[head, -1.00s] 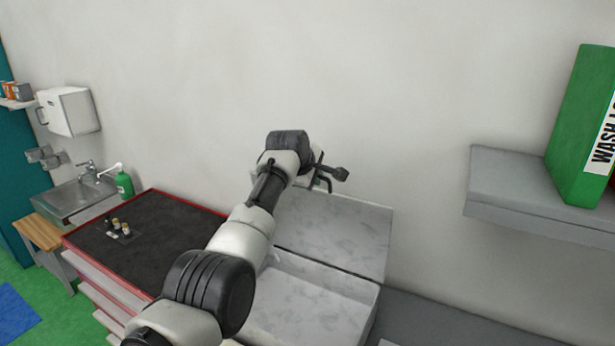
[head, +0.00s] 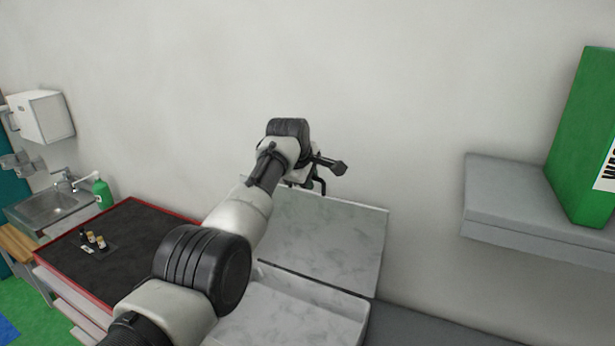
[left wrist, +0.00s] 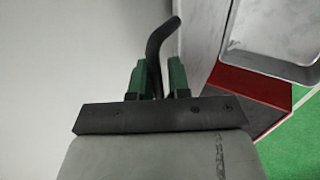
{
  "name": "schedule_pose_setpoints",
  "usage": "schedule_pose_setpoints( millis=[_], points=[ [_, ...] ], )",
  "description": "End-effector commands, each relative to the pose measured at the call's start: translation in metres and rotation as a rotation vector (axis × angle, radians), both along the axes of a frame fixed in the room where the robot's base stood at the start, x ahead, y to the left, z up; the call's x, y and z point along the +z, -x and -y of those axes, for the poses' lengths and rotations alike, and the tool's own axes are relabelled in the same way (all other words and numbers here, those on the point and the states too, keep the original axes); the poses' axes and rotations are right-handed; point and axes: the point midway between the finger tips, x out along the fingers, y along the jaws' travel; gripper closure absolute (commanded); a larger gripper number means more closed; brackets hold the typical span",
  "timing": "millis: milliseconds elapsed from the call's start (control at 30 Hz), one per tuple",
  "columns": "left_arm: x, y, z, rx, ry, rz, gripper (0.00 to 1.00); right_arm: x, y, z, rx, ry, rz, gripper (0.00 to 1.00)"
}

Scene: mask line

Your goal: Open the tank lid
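The grey marbled tank (head: 290,317) stands against the wall in the head view. Its lid (head: 325,240) stands raised at a steep angle along the back edge, so the inside floor of the tank shows. My left gripper (head: 316,184) is at the upper edge of the lid, partly hidden by my own wrist. In the left wrist view its two green fingers (left wrist: 157,70) stand close on either side of a dark curved handle (left wrist: 157,38), and appear shut on it. My left forearm covers the left side of the tank. My right gripper is not in view.
A grey wall shelf (head: 520,200) with a green box (head: 582,145) is at the right. The wall above the lid is bare.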

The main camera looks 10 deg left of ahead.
Motion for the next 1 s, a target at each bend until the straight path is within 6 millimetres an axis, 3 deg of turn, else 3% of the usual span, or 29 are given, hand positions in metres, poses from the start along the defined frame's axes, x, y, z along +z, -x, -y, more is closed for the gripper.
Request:
schedule_pose_setpoints(
  millis=[33, 100, 367, 567, 700, 1000],
  points=[
    [-0.001, 0.000, 0.000, 0.000, 0.001, -0.001, 0.75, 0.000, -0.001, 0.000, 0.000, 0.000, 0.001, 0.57],
    [0.000, 0.000, 0.000, 0.001, 0.002, 0.000, 0.65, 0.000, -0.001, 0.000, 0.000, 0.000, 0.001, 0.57],
    [0.002, 0.000, 0.000, 0.003, 0.005, 0.005, 0.65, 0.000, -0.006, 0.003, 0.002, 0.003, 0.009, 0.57],
    [0.008, 0.003, -0.001, 0.003, 0.006, 0.008, 0.65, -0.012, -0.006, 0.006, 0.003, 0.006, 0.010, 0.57],
    [0.020, 0.013, -0.004, 0.003, 0.007, 0.009, 0.65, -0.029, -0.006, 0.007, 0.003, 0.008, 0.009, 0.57],
    [0.072, 0.043, -0.016, 0.003, 0.005, 0.007, 0.65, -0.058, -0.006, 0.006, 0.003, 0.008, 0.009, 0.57]
  ],
)
